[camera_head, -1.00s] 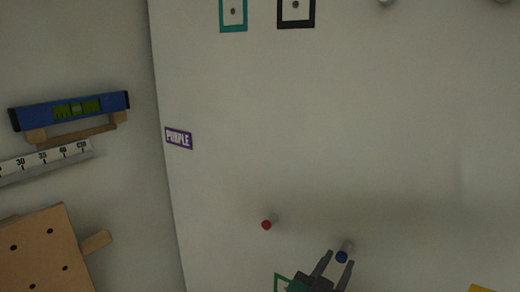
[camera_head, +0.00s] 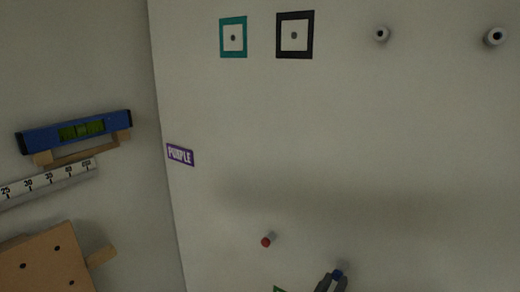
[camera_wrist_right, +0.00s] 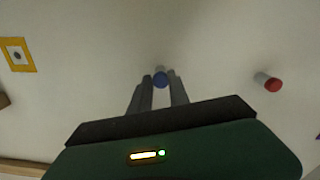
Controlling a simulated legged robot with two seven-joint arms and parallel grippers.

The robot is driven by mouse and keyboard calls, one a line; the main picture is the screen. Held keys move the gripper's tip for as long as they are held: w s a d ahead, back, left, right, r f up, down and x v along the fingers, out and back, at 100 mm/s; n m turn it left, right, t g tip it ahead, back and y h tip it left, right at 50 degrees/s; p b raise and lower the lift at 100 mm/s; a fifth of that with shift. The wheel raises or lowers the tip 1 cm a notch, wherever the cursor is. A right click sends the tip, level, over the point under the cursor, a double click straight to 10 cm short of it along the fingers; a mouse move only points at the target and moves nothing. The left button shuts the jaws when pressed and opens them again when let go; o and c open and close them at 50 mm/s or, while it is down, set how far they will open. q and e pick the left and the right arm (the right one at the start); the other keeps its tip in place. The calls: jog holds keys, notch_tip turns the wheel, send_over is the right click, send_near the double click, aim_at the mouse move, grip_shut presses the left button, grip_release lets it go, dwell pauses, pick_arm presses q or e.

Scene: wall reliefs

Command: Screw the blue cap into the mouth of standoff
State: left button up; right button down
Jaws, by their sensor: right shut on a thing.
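The blue cap (camera_head: 338,275) is at the bottom of the head view, at the end of a short pale standoff (camera_head: 341,264) on the white wall. My right gripper (camera_head: 335,282) is shut on the blue cap, one grey finger on each side. The right wrist view also shows the blue cap (camera_wrist_right: 160,80) between the fingertips, with the pale post just behind it. I cannot tell how deep the cap sits in the standoff. My left gripper is not in view.
A red-capped standoff (camera_head: 267,241) stands left of the gripper. Standoffs with dark open mouths (camera_head: 381,34) (camera_head: 495,37) are at the upper right. Teal (camera_head: 233,20) and black (camera_head: 294,15) frames are on the wall. A blue level (camera_head: 75,132) hangs at left. The middle wall is clear.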

jog(key=m+b, duration=0.3)
jog(key=m, duration=0.1)
jog(key=shift+f, duration=0.2)
jog(key=shift+r, duration=0.15)
jog(key=shift+w, duration=0.1)
jog(key=m+b, duration=0.5)
jog(key=b, duration=0.1)
jog(key=shift+a, duration=0.1)
jog(key=m+b, duration=0.1)
jog(key=b, duration=0.1)
jog(key=m+b, duration=0.4)
jog(key=shift+w+f, duration=0.1)
jog(key=shift+f, duration=0.15)
jog(key=shift+r+m, duration=0.3)
jog(key=shift+f, duration=0.15)
jog(key=m+b, duration=0.5)
jog(key=b, duration=0.1)
jog(key=shift+r, duration=0.25)
jog(key=c, duration=1.6)
grip_release()
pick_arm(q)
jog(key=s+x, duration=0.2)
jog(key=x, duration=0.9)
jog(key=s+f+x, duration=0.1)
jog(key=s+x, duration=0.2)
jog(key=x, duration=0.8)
pick_arm(e)
jog(key=shift+o, duration=0.6)
jog(key=shift+w+a, duration=0.1)
jog(key=shift+w, duration=0.05)
